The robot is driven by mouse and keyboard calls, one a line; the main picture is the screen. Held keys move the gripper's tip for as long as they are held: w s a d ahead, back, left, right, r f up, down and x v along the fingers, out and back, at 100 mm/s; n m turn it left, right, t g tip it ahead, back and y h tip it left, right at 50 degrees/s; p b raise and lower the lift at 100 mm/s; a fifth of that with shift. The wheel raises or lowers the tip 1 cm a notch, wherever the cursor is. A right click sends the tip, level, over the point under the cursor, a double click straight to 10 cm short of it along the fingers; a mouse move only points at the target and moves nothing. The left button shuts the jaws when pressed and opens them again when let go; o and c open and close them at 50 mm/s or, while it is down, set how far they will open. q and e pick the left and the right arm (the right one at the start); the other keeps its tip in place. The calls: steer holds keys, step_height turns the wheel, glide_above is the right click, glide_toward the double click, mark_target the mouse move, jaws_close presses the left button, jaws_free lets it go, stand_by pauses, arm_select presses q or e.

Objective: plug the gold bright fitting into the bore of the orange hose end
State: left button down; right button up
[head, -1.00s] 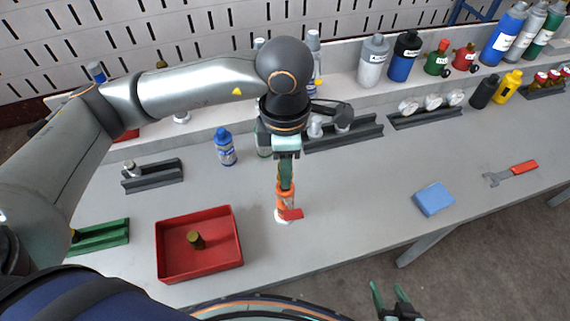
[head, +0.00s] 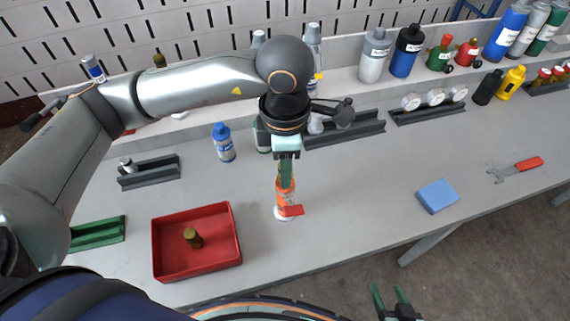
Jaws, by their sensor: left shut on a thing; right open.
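My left gripper (head: 286,178) points straight down over the middle of the bench and is shut on the orange hose end (head: 286,197). The hose end stands upright between the fingers, with a red lever at its side and a white round base at the bench top. Its bore cannot be made out. A short, dull gold cylinder (head: 193,238), seemingly the gold fitting, stands in the red tray (head: 157,262) to the left. My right gripper (head: 394,298) is open and empty at the bottom of the view, off the bench's front edge.
A blue block (head: 437,196) and a red-handled wrench (head: 515,170) lie on the right of the bench. A blue bottle (head: 223,142) and dark racks (head: 345,134) stand behind my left gripper. A green holder (head: 98,234) is at far left. The bench between hose end and block is clear.

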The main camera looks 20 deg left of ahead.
arm_select(q)
steer(key=shift+f+b, duration=0.6)
steer(key=shift+f, duration=0.05)
arm_select(e)
steer(key=shift+f, duration=0.7)
arm_select(q)
steer(key=shift+c, duration=2.3)
jaws_free()
steer(key=shift+r, duration=0.6)
step_height(320, 180, up, 11)
steer(key=shift+r+p, duration=0.2)
steer(key=shift+p, duration=0.15)
arm_select(e)
steer(key=shift+w+a+r, duration=0.25)
steer(key=shift+a+r, duration=0.15)
steer(key=shift+r, duration=0.1)
steer(key=shift+w+a+r, duration=0.2)
steer(key=shift+a+r, duration=0.15)
steer(key=shift+r, duration=0.15)
